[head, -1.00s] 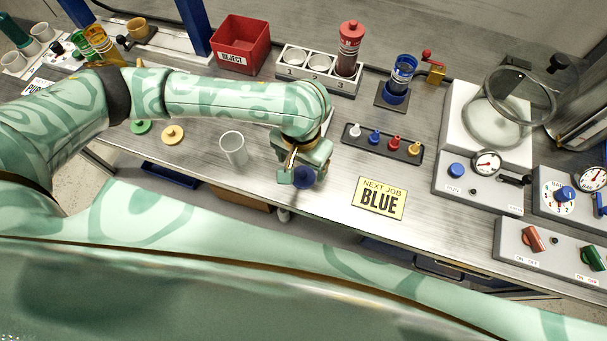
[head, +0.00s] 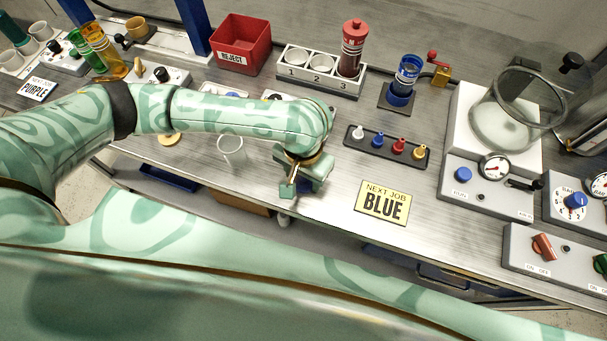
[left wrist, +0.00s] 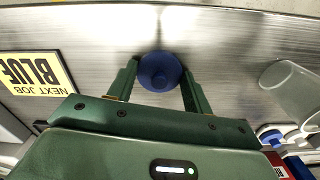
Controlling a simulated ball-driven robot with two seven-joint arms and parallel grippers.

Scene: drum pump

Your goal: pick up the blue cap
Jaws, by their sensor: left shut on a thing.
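The blue cap (left wrist: 160,71) is a round, dark blue disc, seen in the left wrist view between the two green fingers of my left gripper (left wrist: 158,86). The fingers are shut on its sides. In the head view my left gripper (head: 302,186) is near the front edge of the bench, left of the NEXT JOB BLUE sign (head: 384,203). My right gripper is not in view.
A clear cup (head: 231,150) stands left of the gripper. A red reject bin (head: 241,45) and a numbered rack (head: 322,78) stand at the back.

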